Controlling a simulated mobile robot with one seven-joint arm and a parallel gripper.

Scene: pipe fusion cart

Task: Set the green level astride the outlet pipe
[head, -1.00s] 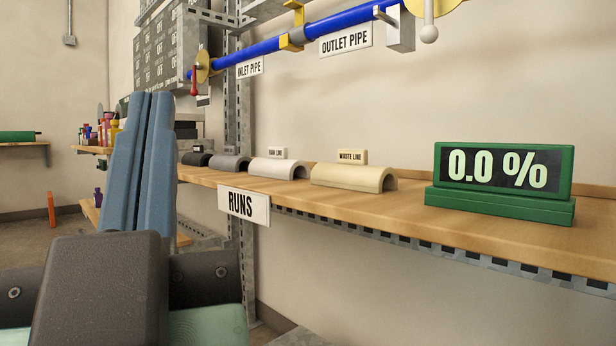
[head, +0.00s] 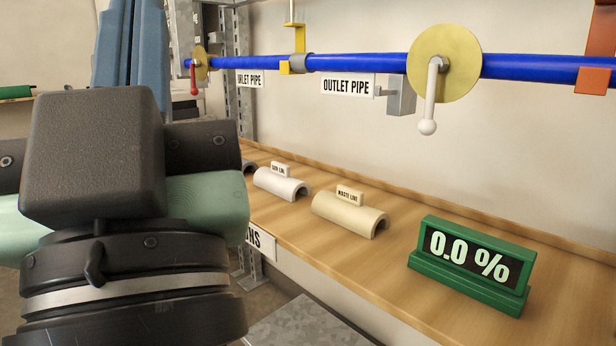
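A long green bar (head: 15,92) lies at the far left edge, partly cut off. A green block with a dark "0.0 %" display (head: 470,262) stands on the wooden shelf at right. I cannot tell which of them is the level. The blue outlet pipe (head: 370,62) runs level along the wall above its "OUTLET PIPE" label (head: 347,86). Nothing sits astride the pipe's visible part. My gripper (head: 130,25) is at upper left, left of the pipes and far from the display block. Its blue-grey fingers look closed together, with nothing visible between them; their tips are out of frame.
A white-handled valve with a yellow disc (head: 444,64), a yellow hanger (head: 295,62) and an orange bracket (head: 595,80) crowd the pipe. A cream half-pipe cover (head: 350,213) and a white one (head: 281,184) lie on the wooden shelf (head: 390,275). A red-handled valve (head: 197,70) is further left.

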